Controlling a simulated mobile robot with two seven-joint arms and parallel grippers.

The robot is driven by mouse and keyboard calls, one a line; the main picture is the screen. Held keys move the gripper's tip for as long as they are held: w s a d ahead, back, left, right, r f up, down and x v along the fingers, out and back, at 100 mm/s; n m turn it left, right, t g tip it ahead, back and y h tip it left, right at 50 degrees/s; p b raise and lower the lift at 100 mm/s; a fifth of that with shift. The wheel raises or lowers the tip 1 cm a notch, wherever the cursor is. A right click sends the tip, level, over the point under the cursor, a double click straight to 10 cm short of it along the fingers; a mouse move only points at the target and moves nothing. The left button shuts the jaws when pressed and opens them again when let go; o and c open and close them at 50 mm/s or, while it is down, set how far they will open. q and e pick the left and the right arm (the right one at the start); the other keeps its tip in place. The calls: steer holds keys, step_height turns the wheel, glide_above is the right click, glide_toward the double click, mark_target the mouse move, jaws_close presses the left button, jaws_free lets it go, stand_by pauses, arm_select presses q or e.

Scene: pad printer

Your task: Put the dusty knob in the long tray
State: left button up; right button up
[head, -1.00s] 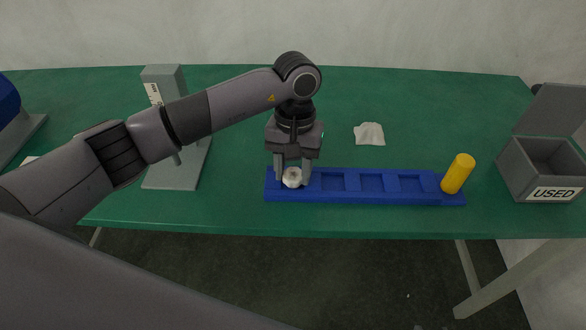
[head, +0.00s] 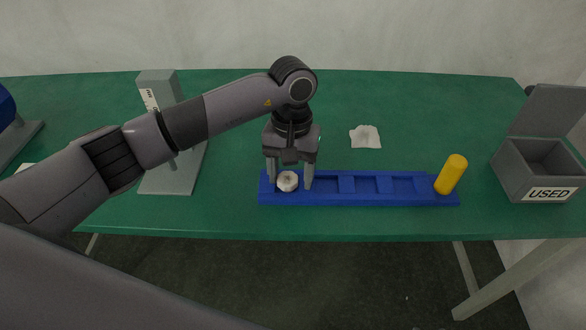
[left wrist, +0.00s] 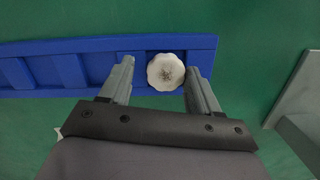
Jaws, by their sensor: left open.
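The dusty knob (head: 288,181) is pale and round with a scalloped rim and a greyish patch on top. It sits in the left end compartment of the long blue tray (head: 360,200). In the left wrist view the knob (left wrist: 166,72) lies in the tray's end compartment, between and just beyond the fingers. My left gripper (head: 290,184) is open around the knob, with a visible gap between each finger and it; the fingers also show in the left wrist view (left wrist: 160,80). My right gripper is not in view.
A yellow cylinder (head: 451,174) stands tilted at the tray's right end. A white cloth (head: 365,136) lies behind the tray. A grey open box marked USED (head: 540,170) is at the right. A grey stand (head: 172,178) is left of the tray. The other tray compartments look empty.

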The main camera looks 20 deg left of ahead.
mark_target(290, 173)
arm_select(q)
step_height(290, 173, up, 12)
steer(key=w+b, duration=0.1)
steer(key=shift+w+a, duration=0.15)
steer(key=shift+a, duration=0.05)
steer(key=shift+f, duration=0.1)
stand_by(0.4)
